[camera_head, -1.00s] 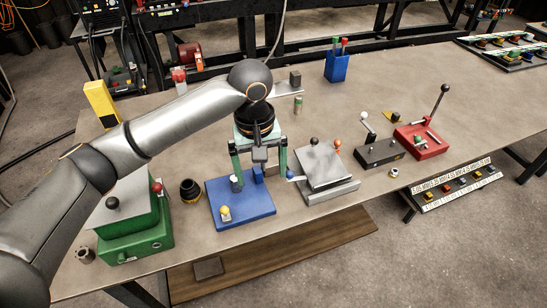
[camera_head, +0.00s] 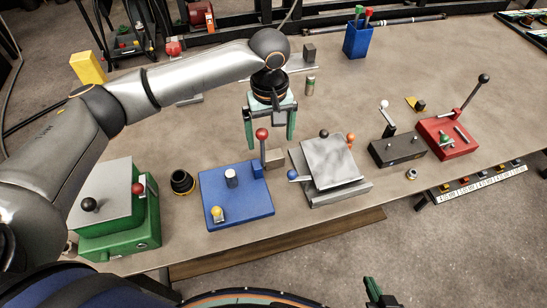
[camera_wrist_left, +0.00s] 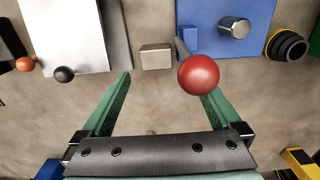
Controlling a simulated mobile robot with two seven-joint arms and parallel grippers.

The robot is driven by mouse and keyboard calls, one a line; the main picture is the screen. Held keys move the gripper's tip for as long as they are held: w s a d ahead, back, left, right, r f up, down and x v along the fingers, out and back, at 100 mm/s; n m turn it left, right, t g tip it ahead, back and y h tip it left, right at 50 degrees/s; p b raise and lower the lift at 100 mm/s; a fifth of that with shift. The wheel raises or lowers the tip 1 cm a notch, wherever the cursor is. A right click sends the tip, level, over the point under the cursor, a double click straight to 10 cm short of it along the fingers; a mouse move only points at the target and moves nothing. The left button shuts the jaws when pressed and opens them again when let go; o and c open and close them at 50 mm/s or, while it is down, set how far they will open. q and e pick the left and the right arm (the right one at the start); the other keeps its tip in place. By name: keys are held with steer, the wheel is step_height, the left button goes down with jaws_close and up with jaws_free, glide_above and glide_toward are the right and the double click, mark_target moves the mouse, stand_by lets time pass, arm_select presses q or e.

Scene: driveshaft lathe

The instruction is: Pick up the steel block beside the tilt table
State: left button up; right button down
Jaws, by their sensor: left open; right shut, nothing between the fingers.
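The steel block (camera_head: 274,158) is a small grey-beige box on the table between the blue fixture and the tilt table (camera_head: 332,165), which has a slanted grey plate. In the left wrist view the block (camera_wrist_left: 156,57) lies ahead of the fingers, roughly between their lines. My left gripper (camera_head: 270,142) points down, open and empty, on the far side of the block. In the left wrist view its green fingers (camera_wrist_left: 164,88) stand apart, the right one partly hidden by a red ball knob (camera_wrist_left: 198,75). My right gripper (camera_head: 380,294) shows partly at the bottom edge, shut and empty.
The blue fixture (camera_head: 236,205) with its red-knobbed lever (camera_head: 262,134) stands close left of the block. A black ringed part (camera_head: 182,182) and a green box (camera_head: 120,235) are further left. A black device (camera_head: 397,150) and red lever unit (camera_head: 447,138) stand right.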

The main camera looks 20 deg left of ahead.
mark_target(273, 152)
arm_select(q)
steer(key=shift+w+d+f, duration=0.1)
steer(key=shift+f, duration=1.3)
steer(key=shift+d+f, duration=0.1)
steer(key=shift+f, duration=1.25)
steer(key=shift+c, duration=0.4)
jaws_close()
steer(key=shift+r, duration=0.15)
